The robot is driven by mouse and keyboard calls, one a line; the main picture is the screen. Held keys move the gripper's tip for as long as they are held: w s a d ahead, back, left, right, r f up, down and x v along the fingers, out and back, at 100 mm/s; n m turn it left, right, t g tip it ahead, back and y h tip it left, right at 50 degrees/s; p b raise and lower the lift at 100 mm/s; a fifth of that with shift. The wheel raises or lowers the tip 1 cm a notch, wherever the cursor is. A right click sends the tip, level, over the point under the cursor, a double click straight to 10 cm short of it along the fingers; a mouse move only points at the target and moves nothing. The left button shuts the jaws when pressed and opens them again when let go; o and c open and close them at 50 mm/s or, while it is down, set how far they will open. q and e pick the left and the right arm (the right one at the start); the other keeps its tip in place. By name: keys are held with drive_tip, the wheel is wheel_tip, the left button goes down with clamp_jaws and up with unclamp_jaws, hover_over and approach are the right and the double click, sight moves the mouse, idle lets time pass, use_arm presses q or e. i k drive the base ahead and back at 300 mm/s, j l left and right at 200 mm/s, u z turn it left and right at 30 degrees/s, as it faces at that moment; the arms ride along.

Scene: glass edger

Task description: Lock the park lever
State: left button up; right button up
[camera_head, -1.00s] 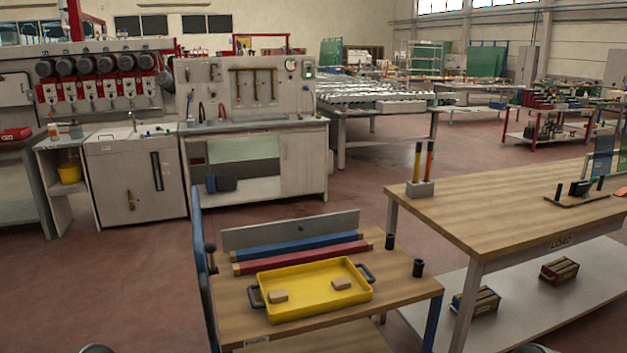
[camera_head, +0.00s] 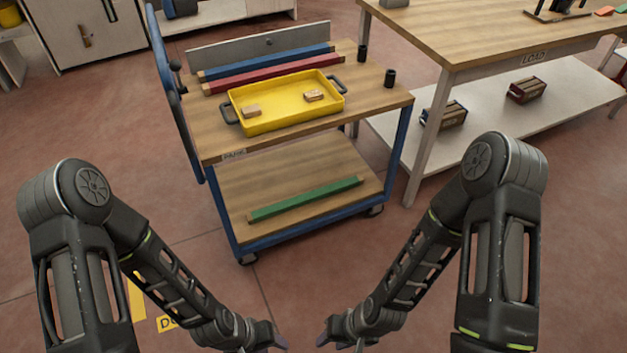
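A wooden-topped cart (camera_head: 375,105) with a blue frame stands ahead of me. A PARK label (camera_head: 234,155) is on its front edge near the left corner. A dark knob (camera_head: 175,65) sits by the blue upright handle (camera_head: 172,100) on the cart's left side; I cannot tell whether it is the park lever. No other lever is clear. My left gripper (camera_head: 268,341) and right gripper (camera_head: 326,338) are low in the picture, in front of the cart and apart from it. Only small parts of them show, so their opening cannot be made out.
The cart carries a yellow tray (camera_head: 285,120) with two small blocks, a blue bar (camera_head: 265,62) and a red bar (camera_head: 262,77). A green bar (camera_head: 305,198) lies on its lower shelf. A LOAD table (camera_head: 450,40) stands close at right. Floor is open at left.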

sight(175, 65)
drive_tip(key=i+j+z, duration=0.1)
drive_tip(key=z, duration=0.3)
drive_tip(key=j+z, duration=0.55)
drive_tip(key=j, duration=0.75)
drive_tip(key=j+z, duration=0.15)
drive_tip(key=j, duration=0.75)
drive_tip(key=j+z, duration=0.1)
drive_tip(key=j, duration=0.75)
drive_tip(key=k+j+z, duration=0.15)
drive_tip(key=j, duration=0.75)
drive_tip(key=l+u, duration=0.1)
drive_tip(key=u, duration=0.4)
drive_tip(key=l+u, duration=0.15)
drive_tip(key=u, duration=0.3)
drive_tip(key=l+u, duration=0.15)
drive_tip(key=u, duration=0.35)
drive_tip(key=i+l, duration=0.05)
